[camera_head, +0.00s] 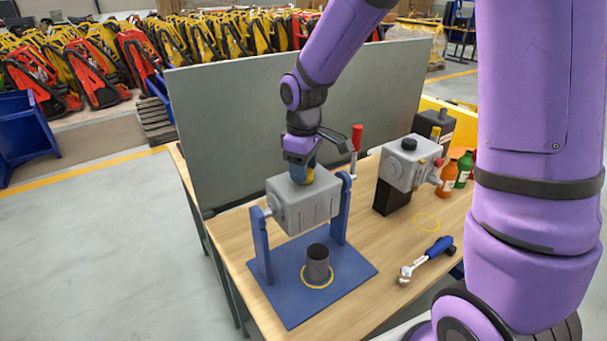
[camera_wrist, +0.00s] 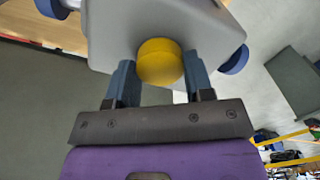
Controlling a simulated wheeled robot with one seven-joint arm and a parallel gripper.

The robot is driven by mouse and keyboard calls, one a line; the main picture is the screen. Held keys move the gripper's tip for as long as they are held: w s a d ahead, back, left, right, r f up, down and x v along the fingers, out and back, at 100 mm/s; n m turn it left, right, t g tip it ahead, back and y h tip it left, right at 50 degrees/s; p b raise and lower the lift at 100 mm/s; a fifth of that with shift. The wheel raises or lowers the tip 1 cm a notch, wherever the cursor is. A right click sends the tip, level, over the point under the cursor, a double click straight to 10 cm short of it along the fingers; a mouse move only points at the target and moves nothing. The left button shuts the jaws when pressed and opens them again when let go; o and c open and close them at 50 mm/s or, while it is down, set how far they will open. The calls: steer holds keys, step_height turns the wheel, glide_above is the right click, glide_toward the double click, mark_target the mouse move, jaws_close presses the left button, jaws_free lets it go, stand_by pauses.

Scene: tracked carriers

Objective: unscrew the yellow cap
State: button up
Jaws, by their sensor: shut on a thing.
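The yellow cap (camera_wrist: 160,62) sits on top of a grey box (camera_head: 305,203). The box hangs between two blue uprights on a blue base plate (camera_head: 352,272). My gripper (camera_wrist: 158,82) points down from above and is shut on the cap, one blue-grey finger at each side. In the head view my gripper (camera_head: 303,172) hides most of the cap, with a little yellow showing. A crank with a red handle (camera_head: 357,137) stands at the right upright. A dark cup (camera_head: 317,263) stands in a yellow ring on the base plate, below the box.
A second grey box (camera_head: 410,163) on a black stand is to the right. Orange (camera_head: 447,180) and green (camera_head: 464,170) bottles and a dark canister (camera_head: 434,126) stand beyond it. A blue-handled wrench (camera_head: 426,259) lies at the front right. A grey panel (camera_head: 230,125) closes off the table's back.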

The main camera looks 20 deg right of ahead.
steer(key=n, duration=0.4)
steer(key=shift+n, duration=0.4)
steer(key=o, duration=0.8)
steer(key=shift+o, duration=0.2)
steer(key=shift+m, duration=0.3)
